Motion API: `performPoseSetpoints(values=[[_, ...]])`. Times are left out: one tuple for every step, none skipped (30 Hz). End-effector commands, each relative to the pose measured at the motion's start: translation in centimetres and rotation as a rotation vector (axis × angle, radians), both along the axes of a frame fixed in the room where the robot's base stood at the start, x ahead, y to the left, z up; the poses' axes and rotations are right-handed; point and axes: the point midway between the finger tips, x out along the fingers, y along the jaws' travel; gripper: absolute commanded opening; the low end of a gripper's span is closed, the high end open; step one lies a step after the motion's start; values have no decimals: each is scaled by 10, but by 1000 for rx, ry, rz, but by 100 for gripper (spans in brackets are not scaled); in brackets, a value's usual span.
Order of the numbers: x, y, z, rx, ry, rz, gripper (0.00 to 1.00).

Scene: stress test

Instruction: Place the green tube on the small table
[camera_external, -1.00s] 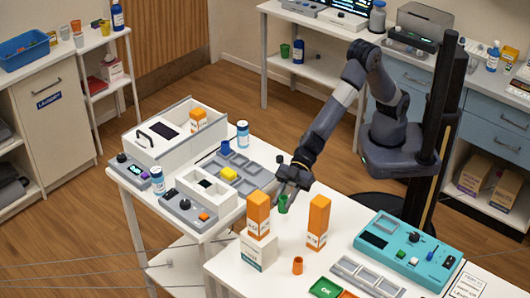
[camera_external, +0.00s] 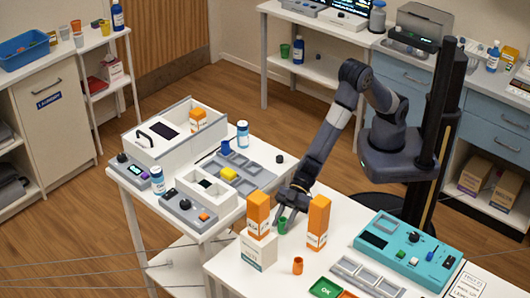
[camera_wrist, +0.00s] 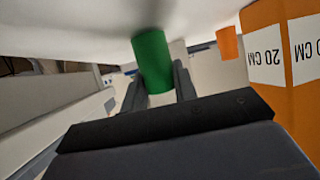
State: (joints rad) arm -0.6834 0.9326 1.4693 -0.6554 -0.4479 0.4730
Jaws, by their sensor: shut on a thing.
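The green tube (camera_external: 283,226) is upright at the white front table (camera_external: 225,262), between two tall orange boxes. My gripper (camera_external: 289,212) is above it and shut on it. In the wrist view the green tube (camera_wrist: 153,62) shows between the two dark fingers of my gripper (camera_wrist: 156,84), its far end close to the white surface. I cannot tell whether it touches that surface. A second white table (camera_external: 215,227), loaded with devices, adjoins at the left. The pictures do not make clear which one is the small table.
One orange box (camera_external: 319,222) stands close right of my gripper; another (camera_external: 258,214) stands on a white box (camera_external: 258,252) at left. A small orange cup (camera_external: 298,265) is in front. A teal device (camera_external: 408,250) takes up the right side.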

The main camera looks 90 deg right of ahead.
Motion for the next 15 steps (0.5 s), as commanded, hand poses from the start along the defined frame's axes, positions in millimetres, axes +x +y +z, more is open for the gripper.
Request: performPoseSetpoints(values=[[0,0,0,0,0,0,6],[0,0,0,0,0,0,6],[0,0,-1,0,0,0,6],[0,0,-2,0,0,0,6],[0,0,-4,0,0,0,6],[0,0,-5,0,0,0,6],[0,0,-6,0,0,0,6],[0,0,-4,0,0,0,30],[0,0,-4,0,0,0,33],[0,0,-4,0,0,0,35],[0,0,-4,0,0,0,38],[0,0,-4,0,0,0,41],[0,0,-4,0,0,0,43],[0,0,-4,0,0,0,46],[0,0,-4,0,0,0,49]])
